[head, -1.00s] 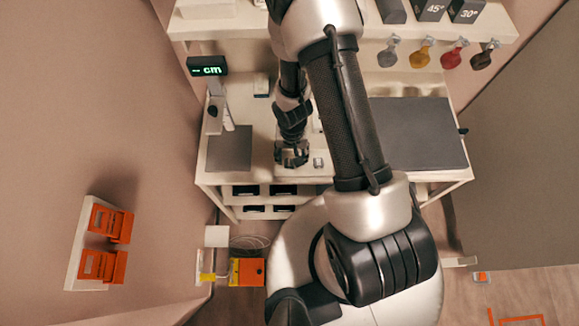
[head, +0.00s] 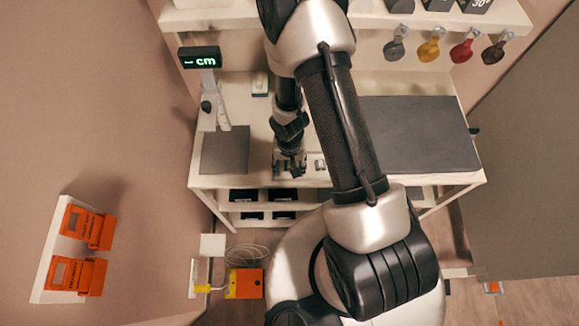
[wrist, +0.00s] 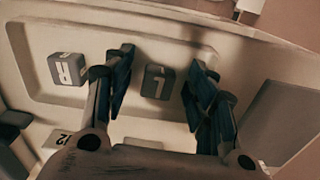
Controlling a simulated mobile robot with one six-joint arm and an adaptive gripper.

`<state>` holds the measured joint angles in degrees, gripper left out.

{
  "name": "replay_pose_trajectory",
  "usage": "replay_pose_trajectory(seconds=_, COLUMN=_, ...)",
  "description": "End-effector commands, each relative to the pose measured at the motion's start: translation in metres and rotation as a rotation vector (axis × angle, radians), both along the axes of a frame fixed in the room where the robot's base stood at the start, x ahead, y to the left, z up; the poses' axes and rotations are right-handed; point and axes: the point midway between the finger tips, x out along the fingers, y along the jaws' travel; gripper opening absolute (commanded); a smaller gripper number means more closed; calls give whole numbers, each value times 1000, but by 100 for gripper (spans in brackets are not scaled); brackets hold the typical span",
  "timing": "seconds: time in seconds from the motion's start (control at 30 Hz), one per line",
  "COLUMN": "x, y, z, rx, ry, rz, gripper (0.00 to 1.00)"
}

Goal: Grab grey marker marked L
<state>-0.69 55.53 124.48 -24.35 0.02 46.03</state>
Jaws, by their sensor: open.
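The grey marker with a white L (wrist: 157,82) lies in a shallow pale tray (wrist: 140,106) in the wrist view. My gripper (wrist: 163,64) is open, one dark blue-padded finger on each side of the marker. There are gaps between the marker and both fingers. A second block marked R (wrist: 68,69), grey with a pale side, lies to the left, outside the fingers. In the head view my gripper (head: 290,166) is low over the front of the bench; the L marker cannot be made out there.
Another block (wrist: 142,143) with a number sits near the gripper's base, partly hidden. In the head view the bench (head: 250,110) holds a grey pad (head: 225,150) at left and a large dark panel (head: 420,135) at right. A cm display (head: 199,57) stands at the back left.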

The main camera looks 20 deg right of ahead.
Motion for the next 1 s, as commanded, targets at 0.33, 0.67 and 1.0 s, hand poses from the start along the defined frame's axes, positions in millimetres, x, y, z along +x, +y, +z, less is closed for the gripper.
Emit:
replay_pose_trajectory(seconds=0.33, x=0, y=0, z=2, rx=0, ry=0, rz=0, gripper=37)
replay_pose_trajectory(seconds=0.67, x=0, y=0, z=1, rx=0, ry=0, rz=0, gripper=15)
replay_pose_trajectory(seconds=1.0, x=0, y=0, z=1, rx=0, ry=0, rz=0, gripper=4)
